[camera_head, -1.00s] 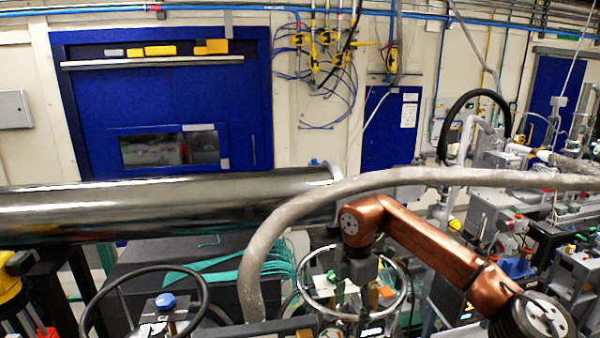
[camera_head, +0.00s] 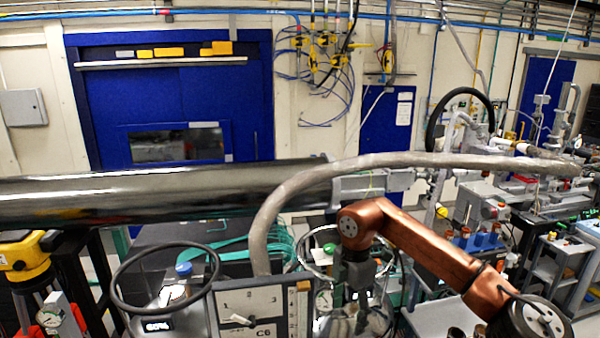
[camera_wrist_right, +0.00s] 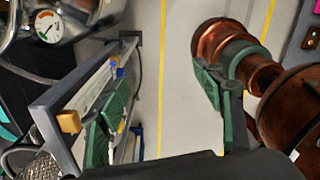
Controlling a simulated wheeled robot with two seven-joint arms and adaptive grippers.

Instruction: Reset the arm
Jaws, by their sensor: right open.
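My right arm (camera_head: 420,245) is copper coloured and comes in from the lower right of the head view. It bends at a round joint, and its dark wrist and gripper (camera_head: 358,310) hang down at the lower middle, among bench equipment. In the right wrist view the gripper (camera_wrist_right: 160,104) is open, with its green-padded fingers wide apart and nothing between them. The floor with yellow lines shows between the fingers. My left arm and left gripper are in neither view.
A long polished beam pipe (camera_head: 150,198) crosses the left half. A grey hose (camera_head: 290,188) arches close to my right arm. A panel marked C6 (camera_head: 252,315) and a ring-topped vessel (camera_head: 165,295) stand left of the gripper. A pressure gauge (camera_wrist_right: 48,26) shows at the wrist view's upper left.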

